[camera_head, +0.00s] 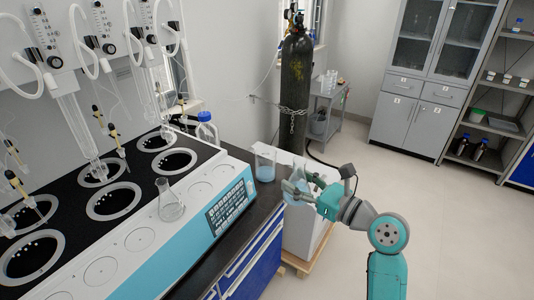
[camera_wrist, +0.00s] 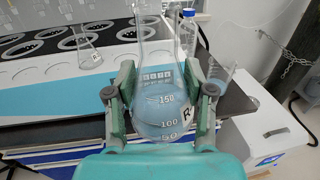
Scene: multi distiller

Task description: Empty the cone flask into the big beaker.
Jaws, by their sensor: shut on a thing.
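The cone flask (camera_wrist: 160,105) is clear glass with volume marks and holds some pale blue liquid in its lower part. It stands about upright in my gripper (camera_wrist: 160,100), whose fingers press on both sides of its body. In the head view my gripper (camera_head: 299,188) is to the right of the bench, with the flask small and partly hidden by the fingers. The big beaker (camera_head: 265,164) stands on the dark bench edge with blue liquid at its bottom. In the wrist view the beaker (camera_wrist: 222,74) is behind my right finger, partly hidden. Flask and beaker are apart.
A second cone flask (camera_head: 172,206) stands on the distiller (camera_head: 150,245), left of the beaker. A blue-capped bottle (camera_head: 206,130) stands behind the beaker. A white box (camera_head: 305,235) is below my gripper. A dark gas cylinder (camera_head: 296,85) stands behind. The floor at right is clear.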

